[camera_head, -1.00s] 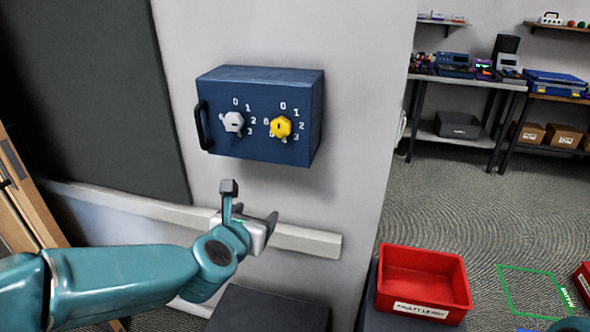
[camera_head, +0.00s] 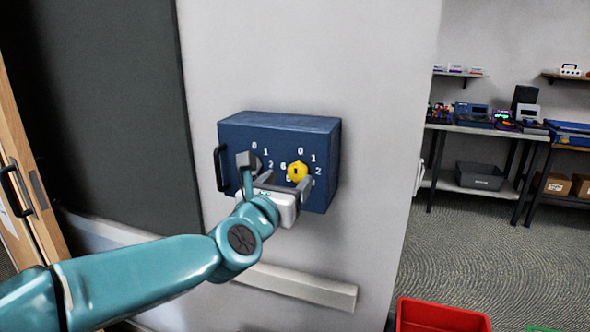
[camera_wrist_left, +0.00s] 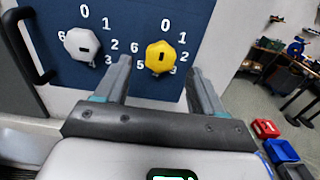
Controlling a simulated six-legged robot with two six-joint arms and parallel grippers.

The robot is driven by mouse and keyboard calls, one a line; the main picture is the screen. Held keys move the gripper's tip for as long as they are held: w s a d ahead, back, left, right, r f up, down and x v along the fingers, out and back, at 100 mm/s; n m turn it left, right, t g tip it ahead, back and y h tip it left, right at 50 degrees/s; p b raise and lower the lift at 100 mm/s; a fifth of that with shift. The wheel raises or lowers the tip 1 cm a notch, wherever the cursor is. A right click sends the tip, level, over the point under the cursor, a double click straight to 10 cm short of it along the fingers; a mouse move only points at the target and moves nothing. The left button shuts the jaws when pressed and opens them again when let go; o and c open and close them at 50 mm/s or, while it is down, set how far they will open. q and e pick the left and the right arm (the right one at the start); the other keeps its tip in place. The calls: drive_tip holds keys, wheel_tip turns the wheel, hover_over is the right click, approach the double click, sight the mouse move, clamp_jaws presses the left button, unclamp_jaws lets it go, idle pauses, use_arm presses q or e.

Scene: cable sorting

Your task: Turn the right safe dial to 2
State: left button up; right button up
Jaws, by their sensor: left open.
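A blue safe (camera_head: 280,121) is mounted on the grey wall. Its right dial is a yellow knob (camera_head: 297,172) with white numbers around it; the yellow knob also shows in the left wrist view (camera_wrist_left: 159,57). The left dial is a grey-white knob (camera_wrist_left: 82,44), mostly hidden behind my gripper in the head view. My left gripper (camera_wrist_left: 157,75) is open in front of the safe, its fingers on either side of the yellow knob in the wrist view. I cannot tell whether they touch it. My right gripper is not in view.
A dark handle (camera_head: 220,168) is on the safe's left side. A wall ledge (camera_head: 300,286) runs below the safe. A red bin (camera_head: 440,318) stands at the lower right. Shelves with equipment (camera_head: 490,128) are at the back right.

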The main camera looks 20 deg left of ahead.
sight(296, 173)
use_arm(q)
drive_tip(key=w+p, duration=0.1)
drive_tip(key=w, duration=0.3)
drive_tip(key=shift+w+d, duration=0.15)
drive_tip(key=shift+w, duration=0.25)
drive_tip(key=c, duration=1)
drive_tip(key=shift+c, duration=0.2)
